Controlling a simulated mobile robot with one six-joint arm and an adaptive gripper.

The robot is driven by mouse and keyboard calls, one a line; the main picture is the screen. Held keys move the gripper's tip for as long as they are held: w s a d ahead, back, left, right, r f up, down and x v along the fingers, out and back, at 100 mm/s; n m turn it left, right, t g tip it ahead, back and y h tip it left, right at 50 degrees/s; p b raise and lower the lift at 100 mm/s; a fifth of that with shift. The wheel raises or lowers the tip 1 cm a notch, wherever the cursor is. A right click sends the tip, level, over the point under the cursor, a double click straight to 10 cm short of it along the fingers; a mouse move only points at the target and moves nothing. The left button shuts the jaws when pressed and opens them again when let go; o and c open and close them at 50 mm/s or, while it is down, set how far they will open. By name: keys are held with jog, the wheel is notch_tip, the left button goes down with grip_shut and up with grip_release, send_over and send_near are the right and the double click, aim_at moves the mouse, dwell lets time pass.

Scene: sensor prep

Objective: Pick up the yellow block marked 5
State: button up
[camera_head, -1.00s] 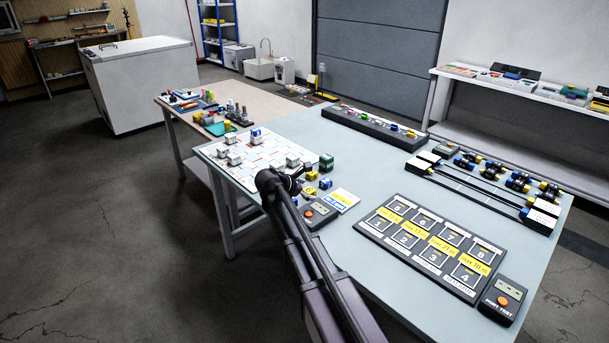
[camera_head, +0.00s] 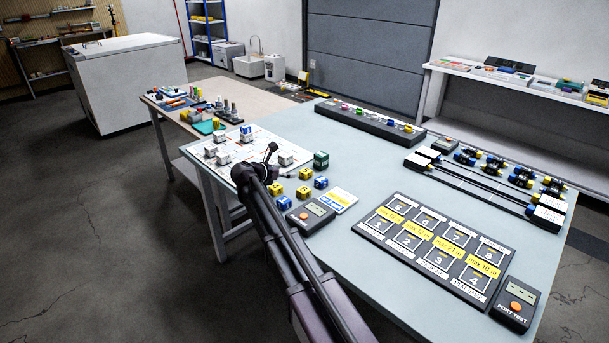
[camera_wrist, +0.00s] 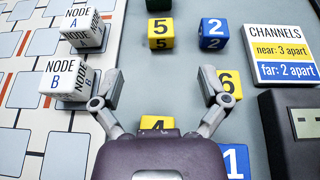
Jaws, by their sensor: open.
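The yellow block marked 5 (camera_wrist: 160,33) stands upright on the table, ahead of my gripper (camera_wrist: 161,78) in the wrist view. In the head view this block (camera_head: 306,174) is to the right of my gripper (camera_head: 269,160). My gripper is open and empty, with fingers spread wide; bare table shows between the fingertips, short of the 5 block. A blue block marked 2 (camera_wrist: 213,33) stands just right of it. A yellow block marked 6 (camera_wrist: 230,85) is beside my right finger. A yellow block marked 4 (camera_wrist: 157,123) is partly hidden by my gripper body.
White NODE A (camera_wrist: 83,29) and NODE B (camera_wrist: 68,80) cubes stand near the left finger on a white board (camera_wrist: 35,112). A blue block marked 1 (camera_wrist: 236,160), a CHANNELS card (camera_wrist: 284,55) and a dark device (camera_wrist: 295,125) lie right. A green block (camera_head: 320,160) stands beyond.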

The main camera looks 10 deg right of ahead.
aim_at(305, 171)
jog(key=b+x, duration=0.3)
jog(key=x, duration=0.4)
jog(key=shift+w+d+f, duration=0.1)
jog(key=shift+f, duration=0.15)
jog(key=shift+w+d+f, duration=0.1)
jog(key=shift+w+d, duration=0.15)
jog(key=shift+d, duration=0.1)
jog(key=b+x, duration=0.2)
jog(key=x, duration=0.1)
jog(key=shift+w+d+f, duration=0.1)
jog(key=shift+d+f, duration=0.05)
jog(key=shift+f, duration=0.15)
jog(key=shift+x, duration=0.85)
jog(key=shift+r, duration=0.1)
jog(key=c, duration=1.1)
